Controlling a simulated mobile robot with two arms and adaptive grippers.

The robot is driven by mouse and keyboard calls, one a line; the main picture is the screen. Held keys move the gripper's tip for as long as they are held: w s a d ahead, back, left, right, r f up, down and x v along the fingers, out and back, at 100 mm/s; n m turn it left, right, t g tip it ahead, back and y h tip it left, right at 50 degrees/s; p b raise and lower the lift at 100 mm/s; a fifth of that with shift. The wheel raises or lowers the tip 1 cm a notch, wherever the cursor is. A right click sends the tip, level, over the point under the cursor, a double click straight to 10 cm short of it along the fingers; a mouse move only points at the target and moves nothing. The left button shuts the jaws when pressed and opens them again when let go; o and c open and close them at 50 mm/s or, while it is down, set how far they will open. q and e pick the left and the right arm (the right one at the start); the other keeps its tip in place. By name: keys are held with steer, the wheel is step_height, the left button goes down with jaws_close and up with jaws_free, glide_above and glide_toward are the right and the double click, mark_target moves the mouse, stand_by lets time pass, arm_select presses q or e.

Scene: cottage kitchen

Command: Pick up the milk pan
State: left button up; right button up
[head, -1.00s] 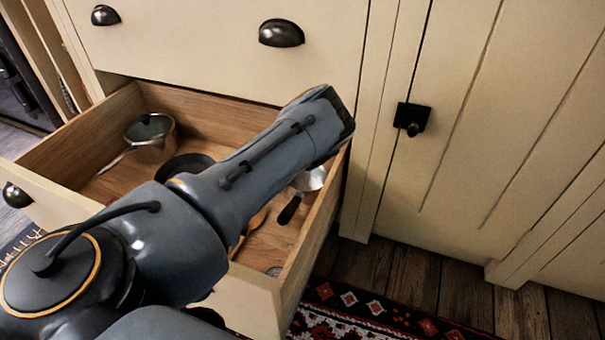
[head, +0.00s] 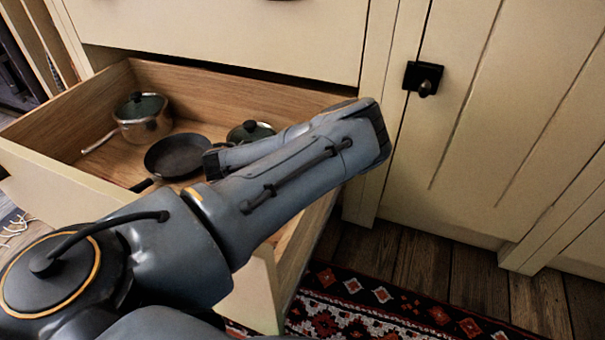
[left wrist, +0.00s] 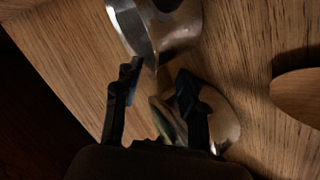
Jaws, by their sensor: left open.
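My left gripper (left wrist: 159,82) is open in the left wrist view, inside the drawer. A shiny metal pan (left wrist: 160,28) lies just beyond its fingertips. A thin part, perhaps a handle, runs down between the fingers, and I see no contact. A second rounded shiny metal piece (left wrist: 222,118) lies behind the right finger. I cannot tell for certain which is the milk pan. In the head view, a lidded saucepan (head: 146,128) stands at the drawer's back left, and another lidded pot (head: 250,131) is partly hidden by my arm. The right gripper is not in view.
The open wooden drawer (head: 215,84) has walls around the cookware. A black frying pan (head: 178,156) lies between the pots. A wooden piece (left wrist: 298,95) lies at the right in the wrist view. A closed cabinet door (head: 500,120) and a patterned rug (head: 400,310) are to the right.

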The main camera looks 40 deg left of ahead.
arm_select(q)
steer(key=shift+w+f, duration=0.2)
steer(key=shift+w, duration=0.1)
steer(key=shift+c, duration=0.2)
jaws_close()
steer(key=shift+r, duration=0.1)
